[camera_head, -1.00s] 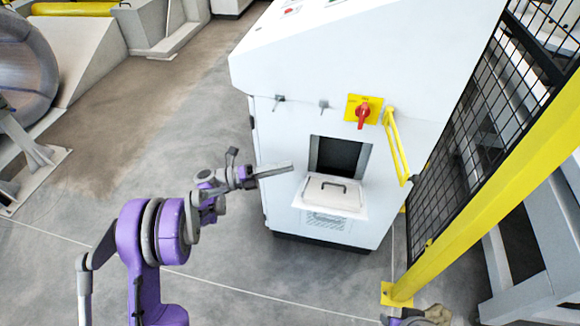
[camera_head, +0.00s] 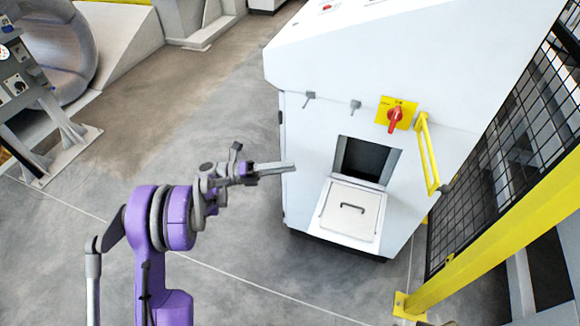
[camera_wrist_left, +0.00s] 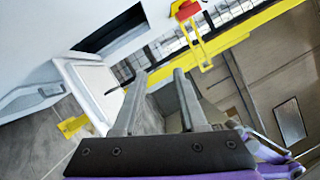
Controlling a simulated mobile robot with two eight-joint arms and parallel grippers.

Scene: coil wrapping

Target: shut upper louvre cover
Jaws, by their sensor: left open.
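The upper louvre cover (camera_head: 350,212) is a white panel with a dark handle (camera_head: 352,206). It is open, folded out and down below a dark rectangular opening (camera_head: 364,160) in the white cabinet. My left gripper (camera_head: 291,167) is open and empty, to the left of the opening and cover, apparently apart from both. In the left wrist view the cover (camera_wrist_left: 88,78) lies left of the two spread fingers (camera_wrist_left: 159,74), its handle partly hidden by a finger. My right gripper is not in view.
A red rotary switch on a yellow plate (camera_head: 396,114) and a yellow grab bar (camera_head: 427,150) are at the right of the opening. A black mesh fence (camera_head: 490,170) with a yellow post stands further right.

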